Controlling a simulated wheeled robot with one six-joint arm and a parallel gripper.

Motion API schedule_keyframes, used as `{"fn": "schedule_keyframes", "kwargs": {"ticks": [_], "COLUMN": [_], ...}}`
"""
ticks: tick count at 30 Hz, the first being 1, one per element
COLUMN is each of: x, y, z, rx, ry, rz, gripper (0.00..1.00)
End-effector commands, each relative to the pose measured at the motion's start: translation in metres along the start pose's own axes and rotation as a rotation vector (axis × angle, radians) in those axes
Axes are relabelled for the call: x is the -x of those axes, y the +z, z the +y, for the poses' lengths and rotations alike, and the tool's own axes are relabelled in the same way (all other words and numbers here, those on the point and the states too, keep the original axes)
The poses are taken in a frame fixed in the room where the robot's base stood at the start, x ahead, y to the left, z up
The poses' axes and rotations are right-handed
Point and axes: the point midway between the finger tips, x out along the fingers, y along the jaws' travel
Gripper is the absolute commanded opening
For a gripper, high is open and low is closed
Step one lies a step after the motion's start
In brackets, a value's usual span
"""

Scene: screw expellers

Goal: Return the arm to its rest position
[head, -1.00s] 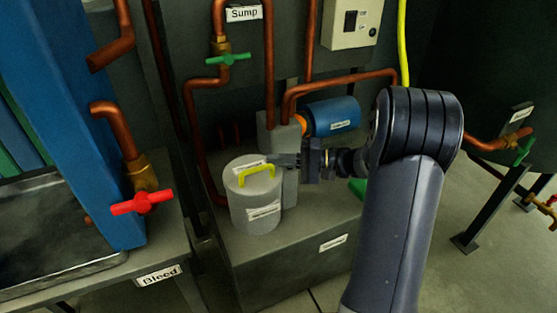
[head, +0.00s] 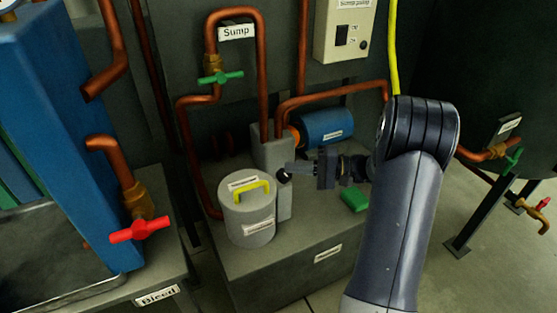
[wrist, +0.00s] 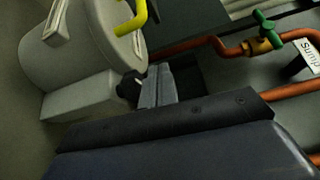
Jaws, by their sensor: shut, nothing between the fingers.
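My gripper (head: 290,172) is at the end of my dark arm in the head view, pointing left, just right of a grey lidded canister (head: 246,212) with a yellow handle (head: 252,192). The gripper is shut and empty. A dark round knob (head: 283,176) shows at its fingertips; I cannot tell whether they touch. In the wrist view the shut fingers (wrist: 150,88) are near the canister (wrist: 75,55), whose yellow handle (wrist: 135,18) is at the top.
A blue motor (head: 327,127) and copper pipes stand behind the gripper. A green block (head: 354,200) lies on the plinth under the arm. A sump pump switch box (head: 344,30) is on the wall. A red valve (head: 140,230) is at left.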

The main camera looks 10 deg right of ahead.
Motion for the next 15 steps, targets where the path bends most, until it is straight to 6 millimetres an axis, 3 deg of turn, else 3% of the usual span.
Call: {"fn": "schedule_keyframes", "kwargs": {"ticks": [6,15], "x": [0.023,0.027], "y": [-0.006,-0.007], "z": [0.011,0.014], "rx": [0.000,0.001], "ry": [-0.001,0.000], "rz": [0.001,-0.001], "gripper": [0.00,0.00]}}
